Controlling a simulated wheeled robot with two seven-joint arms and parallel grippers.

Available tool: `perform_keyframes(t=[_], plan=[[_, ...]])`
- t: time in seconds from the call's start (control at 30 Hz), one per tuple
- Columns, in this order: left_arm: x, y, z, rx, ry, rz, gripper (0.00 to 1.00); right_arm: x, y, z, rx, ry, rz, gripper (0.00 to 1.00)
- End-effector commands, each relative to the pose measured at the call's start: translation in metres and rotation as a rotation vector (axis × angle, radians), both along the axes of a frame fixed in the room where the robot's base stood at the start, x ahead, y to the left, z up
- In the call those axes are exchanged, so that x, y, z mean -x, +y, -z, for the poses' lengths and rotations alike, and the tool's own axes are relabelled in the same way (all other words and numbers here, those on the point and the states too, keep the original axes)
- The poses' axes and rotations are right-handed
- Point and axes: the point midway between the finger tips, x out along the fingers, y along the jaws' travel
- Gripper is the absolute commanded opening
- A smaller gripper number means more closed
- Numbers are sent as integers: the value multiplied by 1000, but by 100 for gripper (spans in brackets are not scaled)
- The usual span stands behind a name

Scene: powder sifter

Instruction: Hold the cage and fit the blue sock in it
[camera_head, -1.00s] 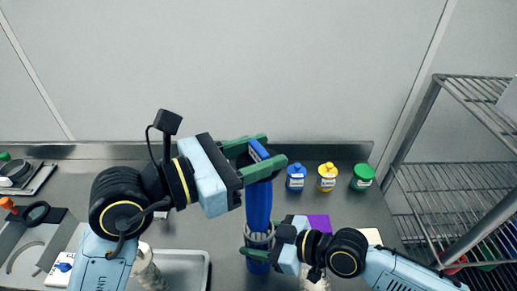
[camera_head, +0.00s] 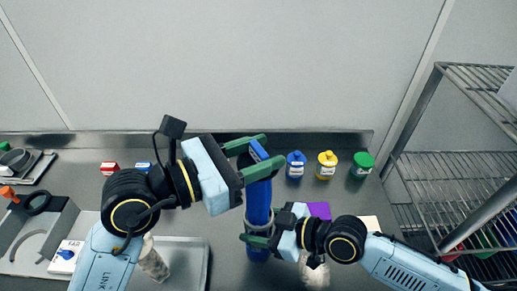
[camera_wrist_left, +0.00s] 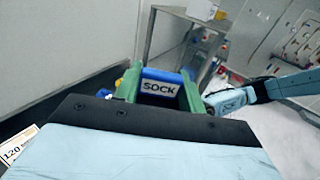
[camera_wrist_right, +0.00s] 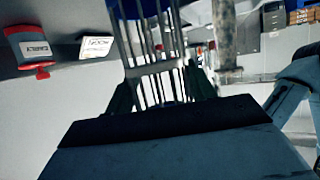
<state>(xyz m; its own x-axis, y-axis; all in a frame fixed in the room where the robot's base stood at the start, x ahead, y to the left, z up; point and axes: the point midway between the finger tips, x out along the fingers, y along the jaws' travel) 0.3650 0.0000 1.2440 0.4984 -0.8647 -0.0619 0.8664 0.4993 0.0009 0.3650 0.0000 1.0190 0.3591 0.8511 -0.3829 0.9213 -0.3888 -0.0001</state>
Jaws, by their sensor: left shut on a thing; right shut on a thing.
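The blue sock (camera_head: 259,200) is a long upright tube in the head view, and its SOCK label (camera_wrist_left: 160,88) shows in the left wrist view. My left gripper (camera_head: 258,160) is shut on the sock's top end. The metal cage (camera_wrist_right: 153,85) shows as thin bars and a ring in the right wrist view, with blue at the picture's top edge. My right gripper (camera_head: 258,238) is shut on the cage, lower down in line with the sock. Blue shows above and below the right fingers. How deep the sock sits in the cage cannot be told.
Blue (camera_head: 296,165), yellow (camera_head: 327,165) and green-lidded (camera_head: 362,165) jars stand at the back of the steel table. A grey tray (camera_head: 190,262) lies at front left. A wire rack (camera_head: 450,165) stands at the right. A purple block (camera_head: 318,210) is close behind my right wrist.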

Motion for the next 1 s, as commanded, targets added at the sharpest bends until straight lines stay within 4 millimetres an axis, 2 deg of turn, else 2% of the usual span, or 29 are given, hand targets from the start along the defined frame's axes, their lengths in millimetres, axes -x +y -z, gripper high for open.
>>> perform_keyframes(t=[0.43, 1.0], plan=[[0, 1, 23, 0, 2, 0, 15, 0, 0, -1, -1, 0, 0, 29], [0, 0, 30, 0, 1, 0, 15, 0, 0, -1, -1, 0, 0, 29]])
